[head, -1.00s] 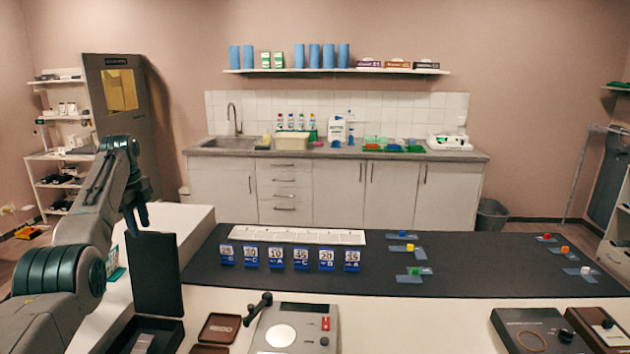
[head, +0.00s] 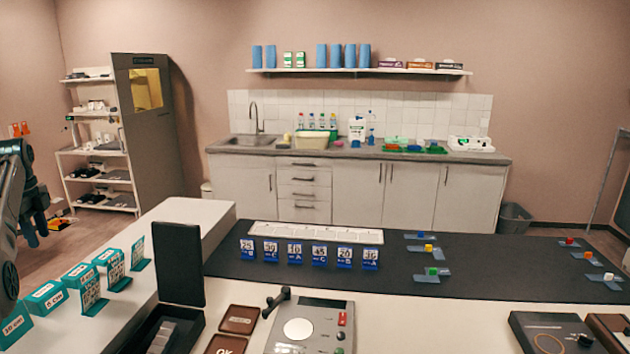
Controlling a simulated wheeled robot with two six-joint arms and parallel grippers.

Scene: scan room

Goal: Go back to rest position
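My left gripper (head: 36,226) is at the far left of the head view, raised beyond the left end of the white table, with its dark fingers pointing down. I see nothing held in it, but I cannot tell how far its fingers are apart. Part of my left arm is cut off by the left picture edge. My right gripper is not in view.
The white table (head: 165,225) carries teal distance signs (head: 90,289), an open black case (head: 178,262), a grey device (head: 312,326) and brown trays (head: 238,319). A black mat (head: 390,275) holds blue number cards (head: 294,254) and small coloured cubes. A counter stands behind.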

